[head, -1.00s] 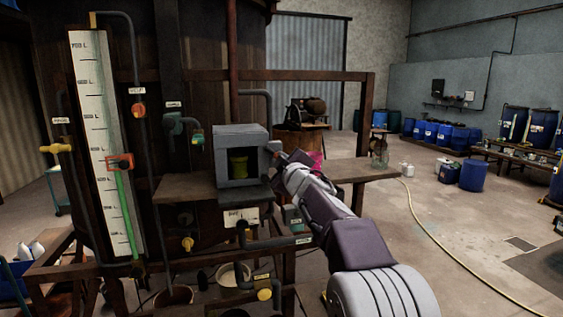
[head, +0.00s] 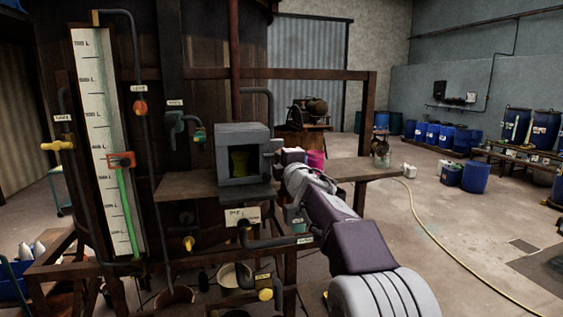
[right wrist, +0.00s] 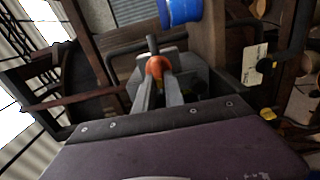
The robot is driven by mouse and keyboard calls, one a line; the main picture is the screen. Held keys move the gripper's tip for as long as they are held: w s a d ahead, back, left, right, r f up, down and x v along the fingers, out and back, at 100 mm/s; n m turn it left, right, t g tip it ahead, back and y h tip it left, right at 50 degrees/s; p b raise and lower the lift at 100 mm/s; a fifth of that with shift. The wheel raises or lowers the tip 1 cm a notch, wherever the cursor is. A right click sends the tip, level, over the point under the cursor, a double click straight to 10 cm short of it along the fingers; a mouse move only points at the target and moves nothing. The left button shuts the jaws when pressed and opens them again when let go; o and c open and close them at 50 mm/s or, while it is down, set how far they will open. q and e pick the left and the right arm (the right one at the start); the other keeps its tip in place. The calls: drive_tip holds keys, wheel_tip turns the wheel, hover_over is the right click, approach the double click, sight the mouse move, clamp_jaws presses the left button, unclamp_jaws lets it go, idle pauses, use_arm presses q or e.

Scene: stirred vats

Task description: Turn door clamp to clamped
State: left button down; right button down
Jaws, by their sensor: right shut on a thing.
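A grey box (head: 243,165) with a dark window in its front stands on a brown shelf, and a greenish-yellow vessel shows dimly inside. The door clamp (head: 276,147) is at the box's right side, small and partly hidden by my right gripper. In the right wrist view, an orange knob (right wrist: 158,68) on a dark grey stem sits between the two grey fingertips of my right gripper (right wrist: 159,78), which is shut on it. The clamp's exact angle is hard to tell. My left gripper is not in view.
A brown shelf (head: 182,187) lies under the box. Pipes and valves, one with a yellow knob (head: 265,295), hang below it. A tall level gauge (head: 105,130) stands at left. A pink bucket (head: 316,159) is behind my wrist.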

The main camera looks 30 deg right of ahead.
idle(0.5)
drive_tip(key=c, duration=1.4)
unclamp_jaws()
drive_tip(key=shift+w, duration=0.1)
drive_tip(key=shift+c, duration=0.2)
drive_tip(key=v, duration=0.9)
drive_tip(key=shift+b, duration=0.35)
drive_tip(key=shift+d, duration=0.1)
drive_tip(key=shift+f, duration=0.1)
